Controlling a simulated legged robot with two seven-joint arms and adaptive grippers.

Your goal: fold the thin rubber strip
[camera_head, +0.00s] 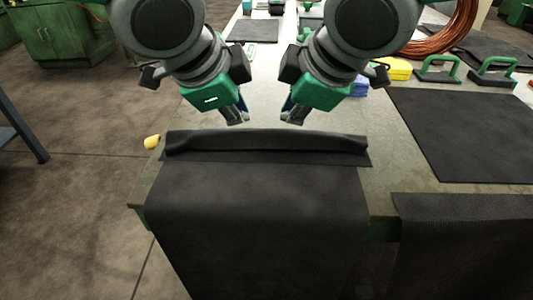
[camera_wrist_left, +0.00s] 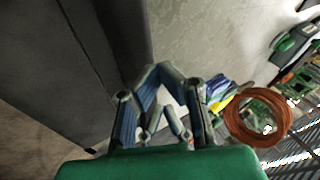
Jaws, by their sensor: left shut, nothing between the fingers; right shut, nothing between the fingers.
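The black rubber strip (camera_head: 260,205) lies over the front edge of the table, its near part hanging down. Its far end is doubled over into a raised, rounded fold (camera_head: 265,143) running left to right. In the left wrist view the strip (camera_wrist_left: 60,55) fills the upper left. My left gripper (camera_head: 237,119) is shut and empty, just beyond the left part of the fold and apart from it. My right gripper (camera_head: 294,119) is shut and empty, just beyond the fold's right part. Both point down toward the table.
A flat black sheet (camera_head: 465,130) lies on the table to the right, and another (camera_head: 465,240) hangs over the front edge. Green-handled tools (camera_head: 437,70), yellow and blue blocks (camera_head: 397,68), and a copper coil (camera_head: 440,35) stand behind.

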